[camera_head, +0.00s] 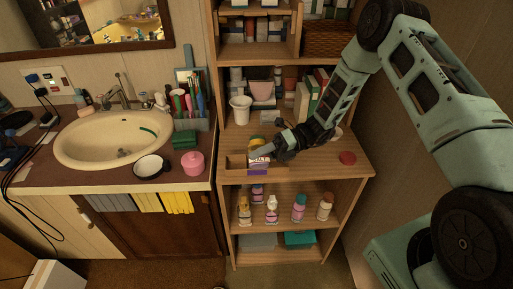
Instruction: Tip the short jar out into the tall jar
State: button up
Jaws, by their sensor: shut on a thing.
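My gripper (262,152) reaches in from the right over the wooden shelf unit's middle top and is shut on a small jar, mostly hidden by the fingers. A white and purple jar (258,166) shows just below the fingertips. A yellow and green item (256,142) shows just behind them. I cannot tell which of these is the short jar and which the tall jar, nor whether the held one is tilted. Their mouths and contents are hidden.
A low wooden tray (235,164) lies left of the jars. A white cup (240,109) stands behind. Several bottles stand on the shelf below. A sink (120,137) and pink pot (193,164) are left.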

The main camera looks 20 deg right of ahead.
aim_at(258, 146)
jog(key=shift+r+m, duration=0.3)
jog(key=shift+m, duration=0.2)
jog(key=shift+w+d+r+m+y+p, duration=0.2)
jog(key=shift+w+r+m+y+p, duration=0.15)
jog(key=shift+w+m, duration=0.35)
dwell(0.7)
jog(key=shift+w+r+m+g+y+p, duration=0.1)
jog(key=shift+r+m+g+y+p, duration=0.2)
jog(key=shift+m, duration=0.45)
jog(key=shift+w+r+m+g+y+p, duration=0.1)
jog(key=shift+r+m+g+y+p, duration=0.2)
jog(key=shift+m, duration=0.45)
dwell(0.5)
jog(key=shift+w+d+r+m+t+y+p, duration=0.15)
jog(key=shift+w+r+m+t+y, duration=0.2)
jog(key=shift+m, duration=0.6)
jog(key=shift+w+d+r+m+t+y+p, duration=0.15)
jog(key=shift+r+m+y, duration=0.25)
jog(key=shift+m, duration=0.55)
dwell(2.2)
